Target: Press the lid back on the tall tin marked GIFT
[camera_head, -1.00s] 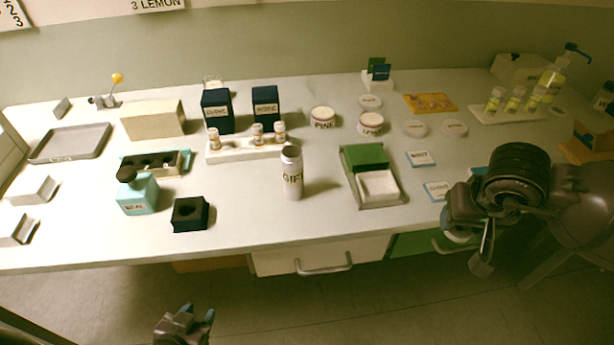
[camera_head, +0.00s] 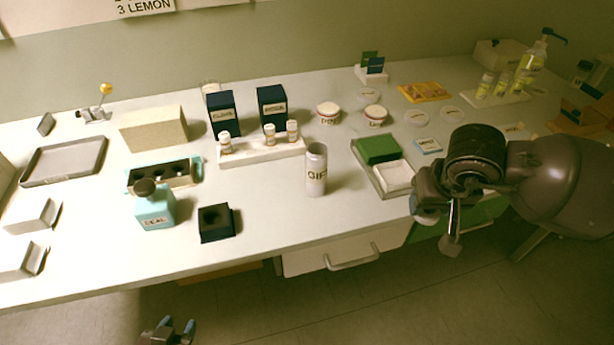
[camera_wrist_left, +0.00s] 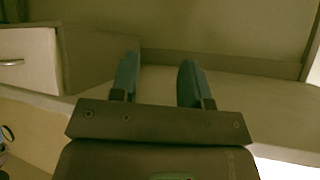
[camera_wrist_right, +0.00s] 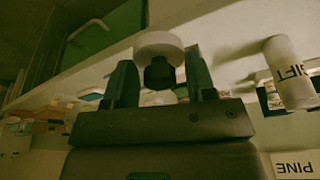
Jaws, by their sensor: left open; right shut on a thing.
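The tall white tin marked GIFT (camera_head: 316,172) stands upright near the front middle of the table, its top without a lid. It also shows at the right of the right wrist view (camera_wrist_right: 291,75). My right gripper (camera_head: 436,212) is right of the tin, near the table's front edge, past the green-and-white tray. It is shut on a white round lid (camera_wrist_right: 158,43) by its dark knob (camera_wrist_right: 159,73). In the head view the lid (camera_head: 425,217) is mostly hidden by the gripper. My left gripper (camera_head: 170,328) is open and empty, low in front of the table; its fingers show apart in its wrist view (camera_wrist_left: 158,82).
A black block with a hole (camera_head: 216,222) and a teal bottle (camera_head: 155,207) stand left of the tin. A white rack of small bottles (camera_head: 262,150) is behind it. A tray with green and white parts (camera_head: 371,172) lies between tin and right gripper.

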